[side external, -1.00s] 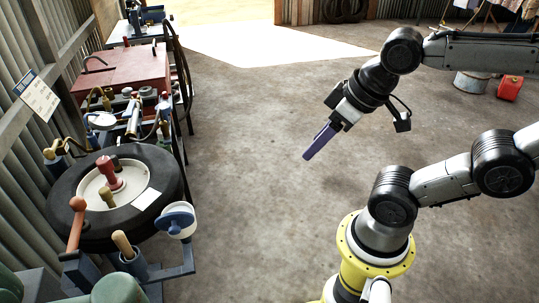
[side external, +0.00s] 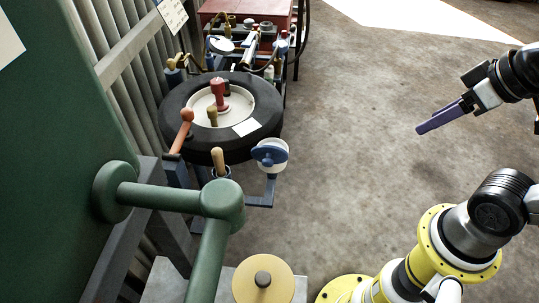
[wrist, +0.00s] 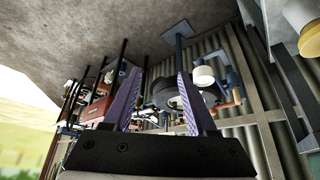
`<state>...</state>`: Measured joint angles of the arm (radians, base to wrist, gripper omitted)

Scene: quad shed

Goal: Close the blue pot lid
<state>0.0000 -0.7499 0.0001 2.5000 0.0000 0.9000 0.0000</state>
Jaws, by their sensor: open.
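The blue lid (side external: 267,156) shows as a tilted disc against a white pot (side external: 280,146), which sits on a blue bracket beside the tyre. I cannot tell how far open the lid is. In the wrist view a white pot (wrist: 203,76) shows right of the fingers, small and far off, and its lid is not clear. My gripper (side external: 437,119) has purple fingers, points left and down, and hangs in free air well to the right of the pot. In the wrist view my gripper (wrist: 160,72) is open, with nothing between its fingers.
A black tyre (side external: 178,125) with tools on its hub lies behind the pot. A wooden-handled tool (side external: 217,158) and an orange-headed lever (side external: 186,118) stand left of it. A green pipe (side external: 165,197) crosses the foreground. The concrete floor (side external: 350,150) between gripper and pot is clear.

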